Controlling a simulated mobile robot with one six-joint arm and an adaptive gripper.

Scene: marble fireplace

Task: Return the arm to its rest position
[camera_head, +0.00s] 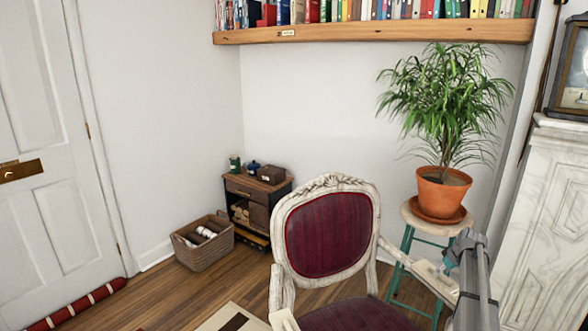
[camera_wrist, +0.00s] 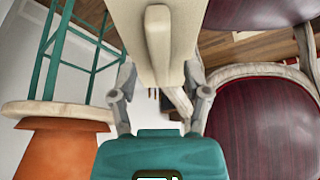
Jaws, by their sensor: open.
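My gripper (camera_head: 447,264) is at the lower right of the head view, by the front of the chair's right-hand armrest (camera_head: 392,252). In the wrist view my gripper (camera_wrist: 161,88) is open, with its grey fingers to either side of a cream, wooden-looking piece (camera_wrist: 137,28), probably the armrest. Whether they touch it cannot be told. A teal block (camera_wrist: 160,155) shows at the gripper's base. Its fingertips are small and partly hidden in the head view.
The chair's dark red backrest (camera_head: 328,234) stands close by. A potted plant (camera_head: 444,190) sits on a teal-legged stool (camera_head: 408,215) behind my gripper. A marble fireplace (camera_head: 552,220) is at right. A bookshelf (camera_head: 370,33), small cabinet (camera_head: 258,190) and basket (camera_head: 205,256) are farther back. Floor at left is fairly clear.

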